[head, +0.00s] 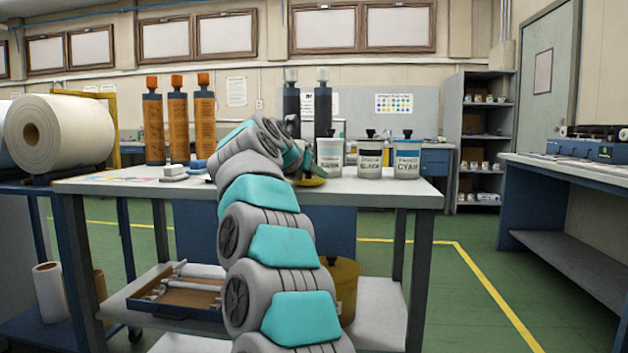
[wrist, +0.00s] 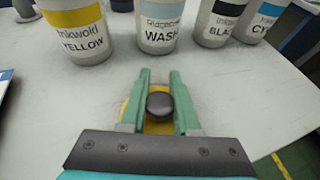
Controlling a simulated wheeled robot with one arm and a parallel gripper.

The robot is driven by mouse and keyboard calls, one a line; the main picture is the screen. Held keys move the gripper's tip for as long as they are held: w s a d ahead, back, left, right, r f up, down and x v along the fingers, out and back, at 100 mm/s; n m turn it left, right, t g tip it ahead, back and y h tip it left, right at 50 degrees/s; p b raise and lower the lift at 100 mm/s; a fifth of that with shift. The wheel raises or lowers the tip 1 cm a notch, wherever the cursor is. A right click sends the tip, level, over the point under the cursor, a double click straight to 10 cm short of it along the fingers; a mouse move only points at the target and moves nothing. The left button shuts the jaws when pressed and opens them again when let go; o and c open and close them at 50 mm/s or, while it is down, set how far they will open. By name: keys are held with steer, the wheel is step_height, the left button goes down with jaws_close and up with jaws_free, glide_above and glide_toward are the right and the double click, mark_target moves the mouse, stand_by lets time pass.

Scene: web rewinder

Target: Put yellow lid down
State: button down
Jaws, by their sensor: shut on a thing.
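The yellow lid (wrist: 133,107) has a dark round knob, and my gripper (wrist: 160,80) is shut on that knob in the wrist view. The lid is over the pale table top; I cannot tell whether it touches it. In the head view a bit of the yellow lid (head: 311,182) shows beside the end of my arm, near the table top. The tub labelled YELLOW (wrist: 78,30) stands ahead and to the left in the wrist view, its top out of frame. My arm appears to hide it in the head view.
The WASH tub (wrist: 164,22), BLACK tub (head: 370,158) and CYAN tub (head: 406,160) stand in a row on the table (head: 405,190). Orange bottles (head: 178,125) stand at the back left. Bare table lies between my gripper and the tubs.

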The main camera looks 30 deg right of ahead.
steer(key=shift+f, duration=0.2)
steer(key=c, duration=0.6)
jaws_free()
steer(key=shift+c, duration=0.2)
steer(key=shift+r, duration=0.2)
steer(key=v, duration=1.2)
